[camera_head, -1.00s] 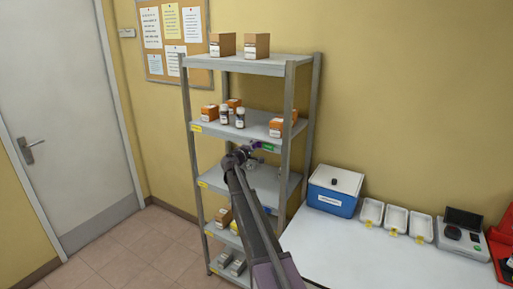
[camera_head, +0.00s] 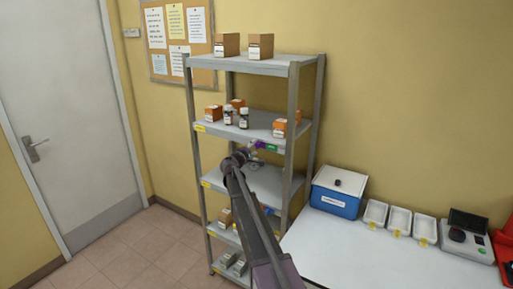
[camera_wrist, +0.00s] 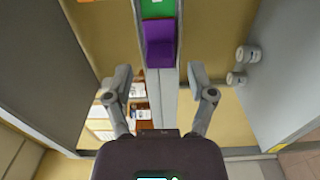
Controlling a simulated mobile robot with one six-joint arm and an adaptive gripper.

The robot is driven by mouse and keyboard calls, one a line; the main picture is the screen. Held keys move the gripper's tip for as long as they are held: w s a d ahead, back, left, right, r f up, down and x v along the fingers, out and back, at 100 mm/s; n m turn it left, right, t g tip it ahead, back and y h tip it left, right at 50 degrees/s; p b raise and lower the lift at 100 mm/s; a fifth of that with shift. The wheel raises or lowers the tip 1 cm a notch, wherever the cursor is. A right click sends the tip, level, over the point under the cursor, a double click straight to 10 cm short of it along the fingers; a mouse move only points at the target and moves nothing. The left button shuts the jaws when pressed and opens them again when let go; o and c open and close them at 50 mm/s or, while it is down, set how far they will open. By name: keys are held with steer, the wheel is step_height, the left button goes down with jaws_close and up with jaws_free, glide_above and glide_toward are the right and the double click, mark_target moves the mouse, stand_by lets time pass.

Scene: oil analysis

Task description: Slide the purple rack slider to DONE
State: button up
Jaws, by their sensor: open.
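The purple slider (camera_wrist: 159,45) sits on the grey rail along a shelf's front edge, close beside a green label (camera_wrist: 156,8). In the head view the purple slider (camera_head: 260,144) shows just left of the green label (camera_head: 272,148); any lettering on the label is too small to read. My gripper (camera_wrist: 160,85) is open and empty. Its two fingers are spread on either side of the rail, and the slider lies beyond the fingertips in the wrist view. In the head view my gripper (camera_head: 252,155) is small, near the slider and partly hidden by my wrist.
The metal shelf rack (camera_head: 291,110) holds boxes and dark bottles (camera_head: 243,118). White-capped bottles (camera_wrist: 247,54) stand right of the rail in the wrist view. A white table (camera_head: 350,255) with a blue cooler (camera_head: 334,200) and trays stands to the right.

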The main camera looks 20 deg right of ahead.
steer(key=v, duration=0.9)
steer(key=shift+a, duration=0.2)
steer(key=s+a+f+m+g+y+b, duration=0.1)
steer(key=s+f+m+g+y, duration=0.2)
steer(key=s+f, duration=0.55)
steer(key=s+f+m+g+y+b, duration=0.1)
steer(key=s+f+m+g+y, duration=0.25)
steer(key=s, duration=0.75)
steer(key=s+a+f+g+y, duration=0.1)
steer(key=s+a+f+y, duration=0.1)
steer(key=s, duration=0.4)
steer(key=s+a+f+g+y+b, duration=0.1)
steer(key=s+a+f+g+y, duration=0.1)
steer(key=s+a+f, duration=0.3)
steer(key=s+a+f+m+g+y, duration=0.1)
steer(key=s+a+f+y, duration=0.2)
steer(key=s+a, duration=0.3)
steer(key=s, duration=0.3)
steer(key=shift+f+y+b, duration=0.15)
steer(key=shift+y+b, duration=0.2)
steer(key=shift+s+g, duration=0.1)
steer(key=shift+g, duration=0.15)
stand_by(0.7)
